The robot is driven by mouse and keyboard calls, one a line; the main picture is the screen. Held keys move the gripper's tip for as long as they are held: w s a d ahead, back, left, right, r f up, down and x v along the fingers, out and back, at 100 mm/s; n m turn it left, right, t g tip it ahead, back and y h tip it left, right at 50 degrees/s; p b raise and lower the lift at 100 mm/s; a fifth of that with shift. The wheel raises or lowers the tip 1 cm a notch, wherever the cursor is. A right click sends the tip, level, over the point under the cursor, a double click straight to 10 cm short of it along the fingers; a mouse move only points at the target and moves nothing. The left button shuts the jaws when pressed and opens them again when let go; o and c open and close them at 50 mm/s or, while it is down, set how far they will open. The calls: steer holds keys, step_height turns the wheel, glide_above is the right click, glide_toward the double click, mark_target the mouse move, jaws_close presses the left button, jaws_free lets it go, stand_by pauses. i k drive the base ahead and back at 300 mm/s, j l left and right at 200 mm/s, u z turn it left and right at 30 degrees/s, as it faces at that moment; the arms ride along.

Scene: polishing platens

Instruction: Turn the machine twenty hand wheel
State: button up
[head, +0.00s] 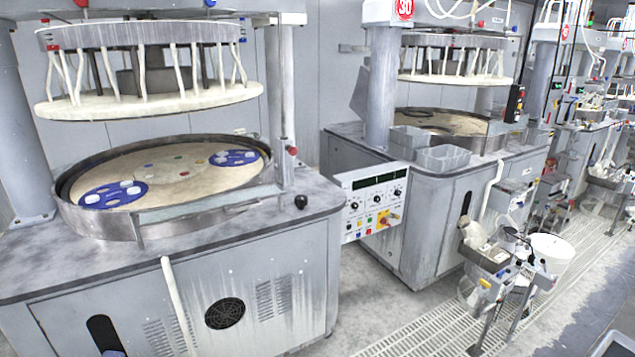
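No hand wheel that I can make out is in the head view, and no label reading twenty shows. The nearest polishing machine (255,275) fills the left side; no number shows on it. Its round platen (180,165) carries two blue discs, and a ring plate (150,103) with hanging white tubes is raised above it. A small black knob (301,201) sits on its right front corner, and a red knob (292,150) is on the post behind. The second machine (450,205) bears a red round 30 sign (404,8). My gripper is not in view.
A control panel (372,205) with dials and coloured buttons stands between the two machines. A white bucket (551,255) and a cart with containers (490,260) stand at the right. More machines line the aisle. Grey floor with white grating (420,335) is open at the lower right.

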mark_target(300, 201)
steer(key=i+l+u, duration=0.1)
steer(key=i+u, duration=0.2)
steer(key=i, duration=0.2)
steer(key=i+l+u, duration=0.25)
steer(key=i, duration=0.25)
steer(key=i+l+u, duration=0.3)
steer(key=i, duration=0.15)
steer(key=i+l+u, duration=0.75)
steer(key=i+l, duration=0.05)
